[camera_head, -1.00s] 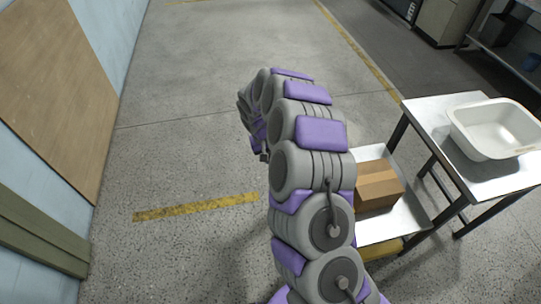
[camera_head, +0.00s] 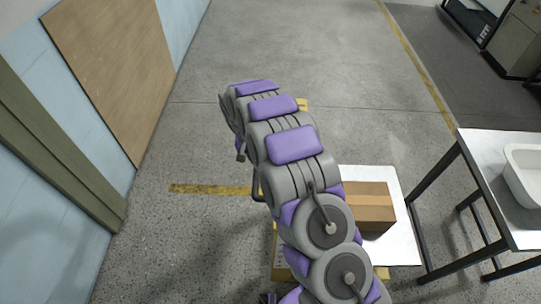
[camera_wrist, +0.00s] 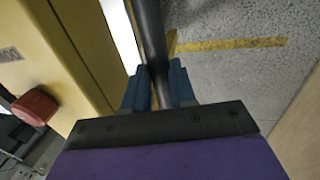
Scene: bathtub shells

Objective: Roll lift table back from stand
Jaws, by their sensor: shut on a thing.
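The lift table shows in the head view as a pale platform (camera_head: 402,248) with yellow parts beneath it, partly hidden by my arm. A cardboard box (camera_head: 368,207) lies on it. In the wrist view its yellow body (camera_wrist: 85,50) fills the left side. My gripper (camera_wrist: 158,82) is shut on the dark handle bar (camera_wrist: 152,35), which runs between its blue fingers. The stand (camera_head: 480,150) is a metal-topped table with dark legs at the right. It carries a white tub shell (camera_head: 524,172), cut off by the frame. The platform's right edge is close to the stand's near leg.
A blue wall with a wooden panel (camera_head: 115,70) and a greenish post (camera_head: 50,140) bounds the left. Open concrete floor with a yellow line (camera_head: 210,189) lies ahead and left. A grey cabinet (camera_head: 515,40) stands far right. A red part (camera_wrist: 35,106) shows in the wrist view.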

